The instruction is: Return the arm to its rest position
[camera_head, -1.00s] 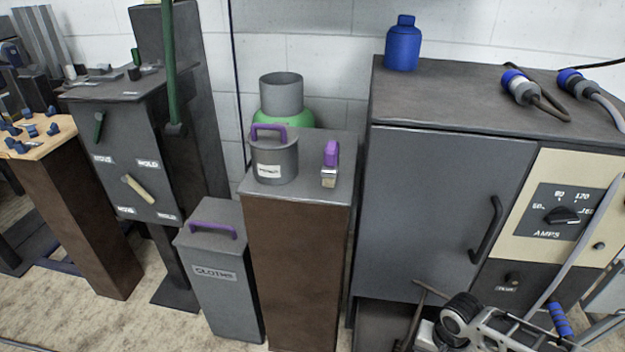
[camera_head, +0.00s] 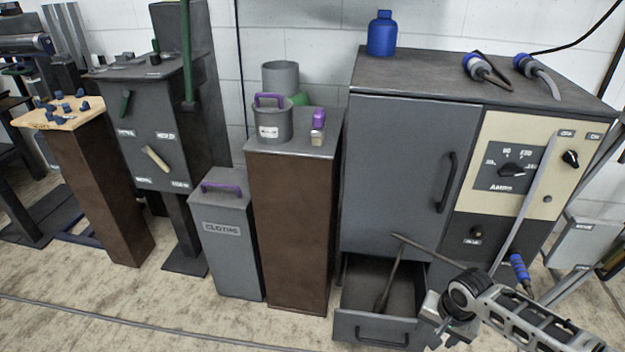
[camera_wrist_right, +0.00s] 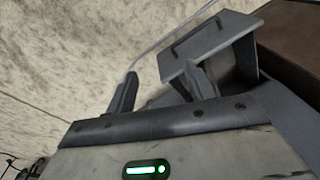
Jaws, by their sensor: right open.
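My right arm reaches in from the lower right of the head view. Its gripper (camera_head: 436,322) is beside the right side of an open drawer (camera_head: 375,329) at the foot of the grey cabinet. A long-handled, T-shaped tool (camera_head: 391,280) leans inside the drawer. In the right wrist view the gripper fingers (camera_wrist_right: 160,82) are apart with nothing seen between them. The drawer front with its handle (camera_wrist_right: 207,42) shows just beyond them, partly hidden by the right finger. I cannot tell whether they touch. My left gripper is not in view.
The grey cabinet (camera_head: 405,170) carries a blue bottle (camera_head: 382,35) and two cable plugs. A brown pedestal (camera_head: 290,225) with a lidded pot (camera_head: 271,124) and a grey bin (camera_head: 228,245) stand left of it. The floor (camera_head: 170,315) in front is clear.

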